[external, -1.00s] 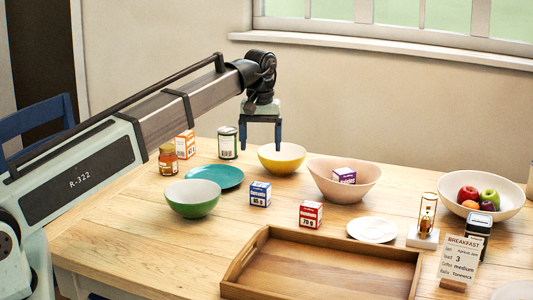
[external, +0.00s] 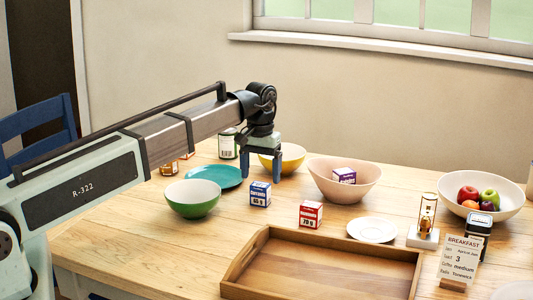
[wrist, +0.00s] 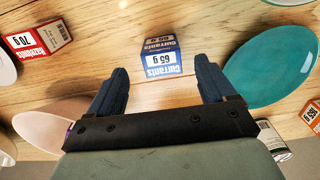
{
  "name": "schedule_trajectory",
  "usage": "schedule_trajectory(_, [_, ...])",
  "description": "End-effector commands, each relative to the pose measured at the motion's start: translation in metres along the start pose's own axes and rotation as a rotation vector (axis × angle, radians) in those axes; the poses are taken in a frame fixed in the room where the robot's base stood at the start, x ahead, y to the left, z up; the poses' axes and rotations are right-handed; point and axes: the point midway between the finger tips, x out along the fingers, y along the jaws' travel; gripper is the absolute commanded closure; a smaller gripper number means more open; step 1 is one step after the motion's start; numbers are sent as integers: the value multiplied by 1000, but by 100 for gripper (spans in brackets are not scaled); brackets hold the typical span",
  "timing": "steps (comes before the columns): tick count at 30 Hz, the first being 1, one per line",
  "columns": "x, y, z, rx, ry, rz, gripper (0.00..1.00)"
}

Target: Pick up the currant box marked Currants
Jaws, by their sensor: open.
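The currant box (external: 260,194) is a small blue and white carton standing upright on the wooden table, between the green bowl and the red box. In the wrist view the box (wrist: 160,57) shows the words "Currants" and "65 g" and lies ahead of the fingertips, roughly midway between them. My gripper (external: 262,176) is open and empty, just behind and above the box in the external view. Its two dark blue fingers (wrist: 162,76) show apart in the wrist view, with no contact on the box visible.
A red box (external: 311,214) stands to the right. A green bowl (external: 193,199) and teal plate (external: 222,172) are left, a yellow bowl (external: 292,158) behind. A pink bowl (external: 345,185) holds a purple box (external: 344,175). A wooden tray (external: 320,264) lies in front.

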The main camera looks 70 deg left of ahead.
Motion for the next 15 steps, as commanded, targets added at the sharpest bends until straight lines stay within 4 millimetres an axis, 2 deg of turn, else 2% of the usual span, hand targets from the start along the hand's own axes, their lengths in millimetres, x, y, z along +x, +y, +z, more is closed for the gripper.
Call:
schedule_trajectory(8, [11, -1, -1, -1, -1, -1, 17])
schedule_trajectory(15, [41, -3, -2, -1, -2, -1, 17])
